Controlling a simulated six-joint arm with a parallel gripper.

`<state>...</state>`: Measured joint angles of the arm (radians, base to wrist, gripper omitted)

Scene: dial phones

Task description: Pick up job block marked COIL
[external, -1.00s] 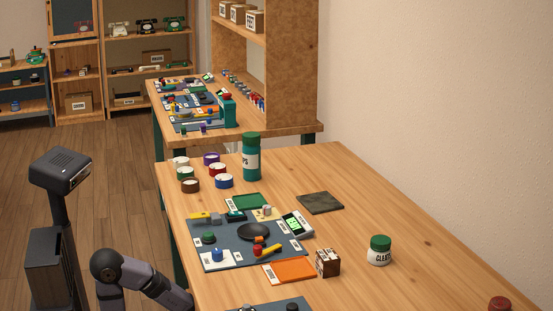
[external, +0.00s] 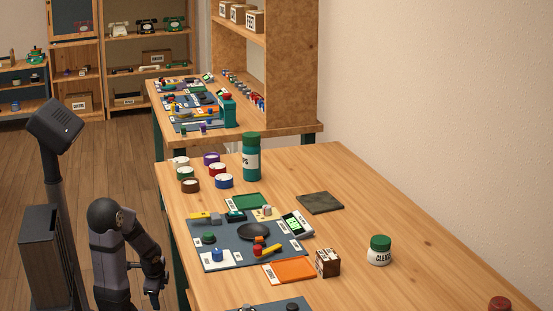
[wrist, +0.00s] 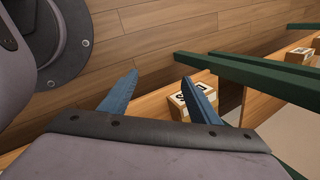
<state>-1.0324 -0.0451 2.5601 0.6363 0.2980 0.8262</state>
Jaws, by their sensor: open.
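I cannot make out a block marked COIL; the small lettering is unreadable. A small dark brown and white block (external: 328,262) stands on the near table, right of the orange tray (external: 290,271). A small beige block (external: 267,210) sits at the back of the grey mat (external: 215,263). My gripper (external: 158,292) hangs beside the table's left edge, below its top and away from these blocks. In the wrist view my gripper (wrist: 160,97) has two blue fingers spread apart, with nothing held between them.
The wrist view shows green table legs (wrist: 255,78) and a labelled cardboard box (wrist: 185,100) on a low board. A green-lidded jar (external: 379,251), a teal bottle (external: 251,160) and several tape rolls (external: 217,170) stand on the table. The table's right side is mostly clear.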

